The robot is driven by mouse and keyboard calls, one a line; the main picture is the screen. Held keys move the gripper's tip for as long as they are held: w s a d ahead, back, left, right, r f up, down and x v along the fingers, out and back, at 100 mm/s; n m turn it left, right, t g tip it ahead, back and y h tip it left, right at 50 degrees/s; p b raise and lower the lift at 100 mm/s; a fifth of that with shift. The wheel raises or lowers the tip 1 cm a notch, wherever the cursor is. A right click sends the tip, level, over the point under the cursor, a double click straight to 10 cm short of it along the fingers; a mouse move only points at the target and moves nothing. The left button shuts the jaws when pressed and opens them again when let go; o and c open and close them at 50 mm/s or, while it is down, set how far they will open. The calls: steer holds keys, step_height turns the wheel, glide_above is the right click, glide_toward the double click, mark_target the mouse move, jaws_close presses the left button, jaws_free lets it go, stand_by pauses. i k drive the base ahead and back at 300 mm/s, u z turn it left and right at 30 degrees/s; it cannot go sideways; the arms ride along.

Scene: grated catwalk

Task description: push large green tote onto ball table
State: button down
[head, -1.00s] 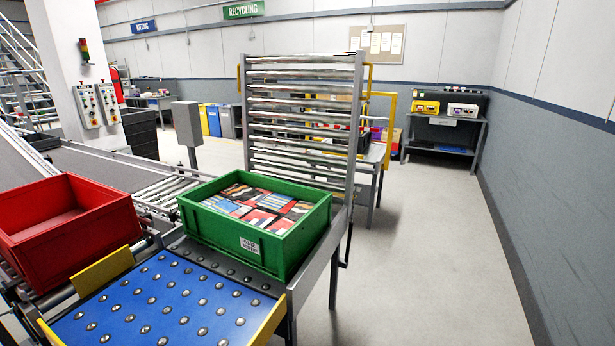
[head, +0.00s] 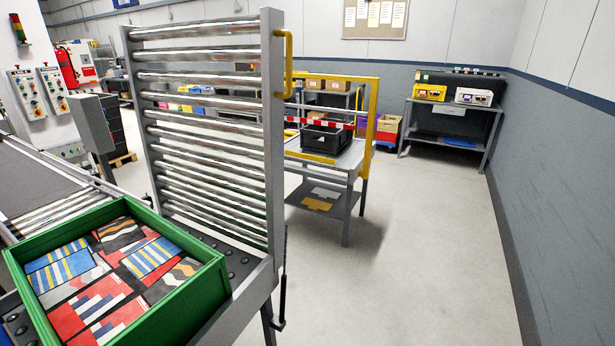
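The large green tote (head: 192,302) is at the lower left of the head view, filled with flat packs in red, blue, yellow and black patterns. It rests on the near end of the grey-framed conveyor, partly over the ball table (head: 18,325). Only a small strip of the blue ball surface shows at the lower left; the tote and the picture edge hide the rest. Dark ball rollers (head: 236,262) also show behind the tote, at the foot of a raised roller gate. My gripper is not in view.
The raised roller gate (head: 210,135) stands upright behind the tote. A grey control post (head: 92,125) is to its left. A grey workbench (head: 335,160) with a yellow frame and black crate (head: 326,137) stands beyond. Open floor (head: 420,260) lies to the right, up to the grey wall.

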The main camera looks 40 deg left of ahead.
mark_target(117, 272)
steer(key=i, duration=1.4)
steer(key=u, duration=3.7)
steer(key=i, duration=1.65)
